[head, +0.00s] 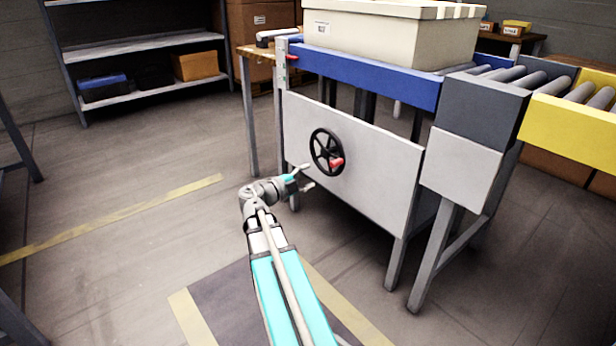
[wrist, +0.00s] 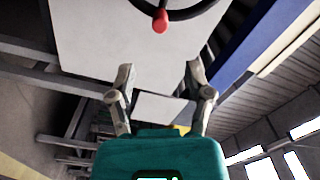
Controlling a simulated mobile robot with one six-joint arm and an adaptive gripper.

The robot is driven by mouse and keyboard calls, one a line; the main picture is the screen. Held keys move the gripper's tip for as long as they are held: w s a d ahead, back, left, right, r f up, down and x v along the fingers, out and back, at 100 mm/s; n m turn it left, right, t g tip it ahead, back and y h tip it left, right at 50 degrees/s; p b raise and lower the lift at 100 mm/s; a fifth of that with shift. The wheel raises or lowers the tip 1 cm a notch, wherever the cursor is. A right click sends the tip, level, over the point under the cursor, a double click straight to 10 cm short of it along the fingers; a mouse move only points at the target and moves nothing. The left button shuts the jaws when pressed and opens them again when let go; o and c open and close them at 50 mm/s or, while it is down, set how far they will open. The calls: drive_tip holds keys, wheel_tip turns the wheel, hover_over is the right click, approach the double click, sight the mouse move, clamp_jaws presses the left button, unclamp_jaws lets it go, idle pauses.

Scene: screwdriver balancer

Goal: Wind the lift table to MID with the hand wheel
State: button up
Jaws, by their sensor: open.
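The black hand wheel (head: 327,152) is mounted on the white side panel of the lift table. Its red handle knob (head: 337,162) sits at the lower right of the rim in the head view. In the wrist view the red knob (wrist: 160,21) hangs at the top middle, with part of the black rim (wrist: 196,12) above it. My gripper (head: 307,176) is open and empty, just left of and below the wheel. Its two fingers (wrist: 158,80) in the wrist view point toward the panel, apart from the knob. The lift table (head: 365,83) has a blue side rail and carries a large pale box (head: 395,35).
A roller conveyor with a yellow rail (head: 570,125) stands to the right of the table. A shelf (head: 140,47) with boxes stands back left. A small red mark (head: 292,57) shows on the table's left post. Floor left of the table is clear.

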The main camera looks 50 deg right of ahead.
drive_tip(key=shift+r, duration=0.2)
drive_tip(key=c, duration=0.5)
drive_tip(key=shift+w+d+r+n+g+y+p, duration=0.15)
drive_tip(key=shift+d+r+n+g+y+p, duration=0.25)
drive_tip(key=shift+p, duration=0.6)
clamp_jaws()
drive_tip(key=w+d+r+n+y+p, duration=0.2)
drive_tip(key=r+n+y+p, duration=0.2)
drive_tip(key=p, duration=0.7)
drive_tip(key=w+d+r+n+g+y+p, duration=0.1)
drive_tip(key=r+n+y+p, duration=0.3)
drive_tip(key=r+n+p, duration=0.4)
drive_tip(key=shift+w+d+n+y+p, duration=0.4)
drive_tip(key=shift+w+n+p, duration=0.7)
drive_tip(key=shift+p, duration=1.15)
drive_tip(key=shift+s+r, duration=0.1)
drive_tip(key=shift+s, duration=0.15)
